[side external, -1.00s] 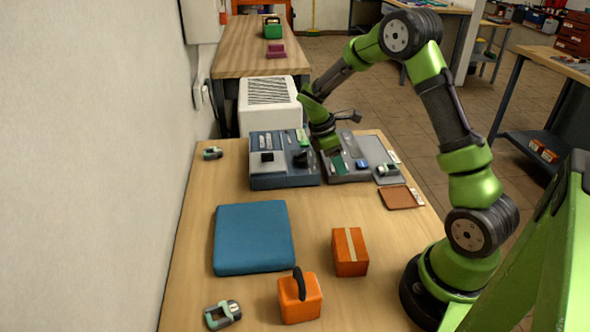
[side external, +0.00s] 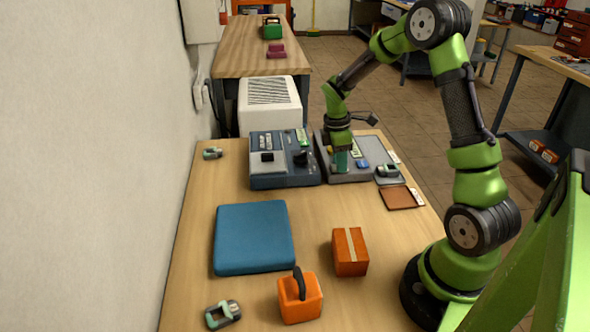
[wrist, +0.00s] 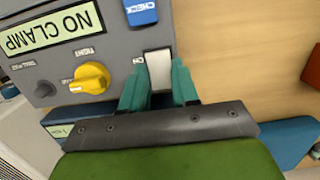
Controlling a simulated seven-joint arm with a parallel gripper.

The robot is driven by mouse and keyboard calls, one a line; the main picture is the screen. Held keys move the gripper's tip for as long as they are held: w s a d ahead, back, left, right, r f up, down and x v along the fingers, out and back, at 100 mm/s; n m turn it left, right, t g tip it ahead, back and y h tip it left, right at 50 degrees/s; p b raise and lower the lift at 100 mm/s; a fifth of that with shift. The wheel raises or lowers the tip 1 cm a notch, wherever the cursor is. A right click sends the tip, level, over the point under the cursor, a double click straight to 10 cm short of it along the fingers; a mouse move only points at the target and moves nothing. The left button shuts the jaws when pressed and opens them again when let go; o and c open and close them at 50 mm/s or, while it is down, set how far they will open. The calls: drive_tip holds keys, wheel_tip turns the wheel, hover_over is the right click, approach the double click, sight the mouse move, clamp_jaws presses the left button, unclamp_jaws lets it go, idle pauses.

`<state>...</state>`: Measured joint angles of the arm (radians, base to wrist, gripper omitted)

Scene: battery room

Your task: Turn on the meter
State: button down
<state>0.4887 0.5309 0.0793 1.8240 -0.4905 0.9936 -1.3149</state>
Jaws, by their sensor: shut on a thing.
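A grey panel device (side external: 348,177), which I take for the meter, stands at the far right of the table. In the wrist view its panel (wrist: 112,58) has a yellow knob (wrist: 89,78), a "NO CLAMP" label (wrist: 53,28) and a white rocker switch (wrist: 158,68) with "ON" lettering beside it. My gripper (side external: 343,161) points down at this device. In the wrist view its teal fingers (wrist: 159,84) sit on both sides of the white switch, shut on it. The switch's lower end is hidden, and I cannot tell which way it is tipped.
A blue-grey device (side external: 283,180) stands close left of the meter. A small handheld tool (side external: 388,172) and a brown pad (side external: 402,197) lie to its right. A blue mat (side external: 252,238), an orange box (side external: 350,252) and an orange handled case (side external: 300,300) are nearer.

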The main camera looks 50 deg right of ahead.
sight(332, 166)
drive_tip(key=c, duration=0.8)
unclamp_jaws()
drive_tip(key=shift+c, duration=0.2)
drive_tip(key=shift+r, duration=0.1)
wheel_tip(332, 166, up, 17)
drive_tip(key=w+a, duration=0.1)
drive_tip(key=shift+w+a+f, duration=0.2)
drive_tip(key=shift+w+a, duration=0.1)
